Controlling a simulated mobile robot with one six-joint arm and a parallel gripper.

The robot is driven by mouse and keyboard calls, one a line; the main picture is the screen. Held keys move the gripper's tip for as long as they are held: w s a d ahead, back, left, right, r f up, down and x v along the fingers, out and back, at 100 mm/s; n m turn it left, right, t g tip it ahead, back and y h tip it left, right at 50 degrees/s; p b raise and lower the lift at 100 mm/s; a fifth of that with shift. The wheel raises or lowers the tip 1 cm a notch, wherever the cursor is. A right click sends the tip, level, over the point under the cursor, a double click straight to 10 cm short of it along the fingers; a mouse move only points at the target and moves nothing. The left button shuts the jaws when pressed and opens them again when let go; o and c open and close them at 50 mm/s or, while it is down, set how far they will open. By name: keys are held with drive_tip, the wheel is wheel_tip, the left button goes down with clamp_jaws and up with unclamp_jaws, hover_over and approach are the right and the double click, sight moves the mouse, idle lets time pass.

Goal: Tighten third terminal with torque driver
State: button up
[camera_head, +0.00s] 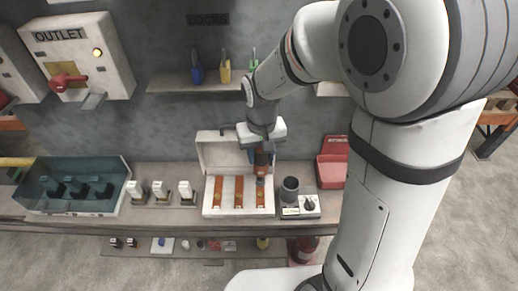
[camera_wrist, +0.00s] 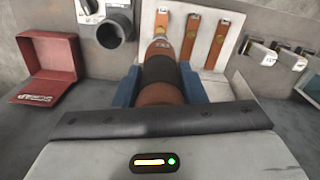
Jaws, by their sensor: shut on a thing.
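The torque driver (camera_head: 261,160) is orange-brown with a black band, and my gripper (camera_head: 263,147) is shut on it. In the wrist view the driver (camera_wrist: 160,92) sits between the blue fingers of my gripper (camera_wrist: 160,84), pointing away from the camera. An open white box (camera_head: 210,205) holds three orange strips, the terminals. The driver stands roughly upright over the right strip (camera_head: 261,196) in the head view, near its upper end. That strip also shows in the wrist view as the left one (camera_wrist: 161,20). The driver hides the contact point, so I cannot tell if the tip touches.
A grey device with a dark cup (camera_head: 290,188) stands close right of the box, and a red bin (camera_head: 332,172) beyond it. Several white-topped blocks (camera_head: 160,191) and a teal tray (camera_head: 32,196) stand left. A shelf with padlocks (camera_head: 180,82) is above.

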sight(261, 173)
drive_tip(key=shift+f+b, duration=2.2)
drive_tip(key=shift+f, duration=0.9)
drive_tip(key=shift+s+f+b, duration=0.1)
drive_tip(key=shift+f+b, duration=0.75)
drive_tip(key=shift+b, duration=0.1)
idle(1.0)
idle(0.4)
